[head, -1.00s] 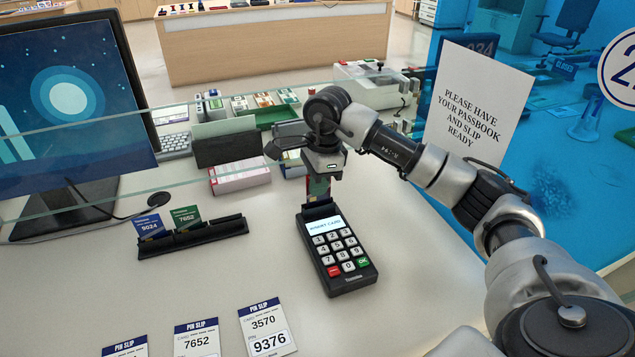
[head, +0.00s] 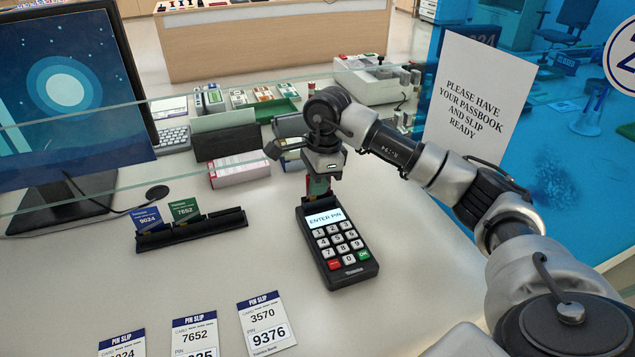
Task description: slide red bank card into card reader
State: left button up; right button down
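The black card reader (head: 340,252) stands on the counter in the middle of the head view. Its screen reads "ENTER PIN". My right gripper (head: 318,178) points down at the reader's far end. A small strip of the red card (head: 312,201) shows just below the gripper, at the reader's top slot. The gripper's fingers look closed around the card, with a green patch showing between them; most of the card is hidden. My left gripper is not in view.
A black card rack (head: 192,232) holds a blue card (head: 148,219) and a green card (head: 185,210). Several PIN slips, one reading 9376 (head: 266,325), lie at the front. A glass screen and monitor (head: 62,100) stand at the left. Counter right of the reader is clear.

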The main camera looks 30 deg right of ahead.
dwell(0.3)
jog(key=c, duration=1.3)
grip_release()
